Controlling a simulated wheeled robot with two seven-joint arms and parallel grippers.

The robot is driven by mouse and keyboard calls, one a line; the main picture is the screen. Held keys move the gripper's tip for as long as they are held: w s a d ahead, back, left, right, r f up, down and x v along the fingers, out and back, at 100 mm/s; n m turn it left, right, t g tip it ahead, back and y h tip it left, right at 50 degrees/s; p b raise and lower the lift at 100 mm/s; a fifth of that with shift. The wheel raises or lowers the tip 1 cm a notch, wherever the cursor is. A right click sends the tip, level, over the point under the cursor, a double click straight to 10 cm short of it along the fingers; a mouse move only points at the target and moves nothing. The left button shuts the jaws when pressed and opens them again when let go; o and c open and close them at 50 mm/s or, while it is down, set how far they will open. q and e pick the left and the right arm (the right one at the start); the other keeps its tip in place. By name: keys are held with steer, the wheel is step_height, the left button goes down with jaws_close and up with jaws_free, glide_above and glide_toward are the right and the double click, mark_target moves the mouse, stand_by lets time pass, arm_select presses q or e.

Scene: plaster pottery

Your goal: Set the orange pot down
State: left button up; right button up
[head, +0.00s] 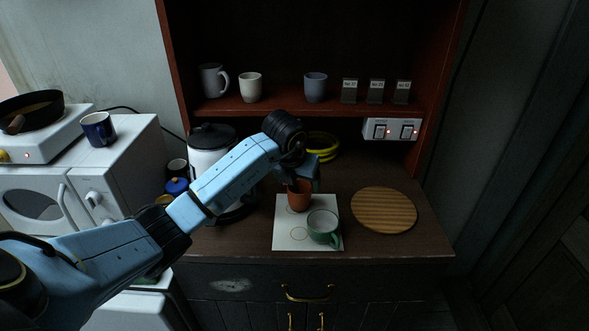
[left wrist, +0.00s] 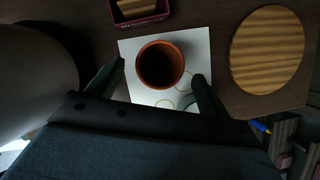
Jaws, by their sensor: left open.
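The orange pot (head: 299,196) stands upright on the back part of a white sheet (head: 283,239) on the dark counter. In the left wrist view the orange pot (left wrist: 160,64) shows from above, empty and dark inside. My left gripper (head: 302,184) is just above and around the pot in the head view. In the left wrist view its two fingers (left wrist: 157,82) are spread, one on each side of the pot with gaps between. A green mug (head: 323,226) stands on the front right of the sheet. My right gripper is not in view.
A round wooden board (head: 384,210) lies right of the sheet. A white-and-black appliance (head: 210,150) stands left, partly behind my arm. A yellow ring-shaped thing (head: 323,145) is behind the gripper. The shelf (head: 280,107) above holds cups and small labelled stands.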

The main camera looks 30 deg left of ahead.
arm_select(q)
steer(key=v, duration=0.6)
steer(key=shift+s+r, duration=0.25)
steer(key=shift+r, duration=0.05)
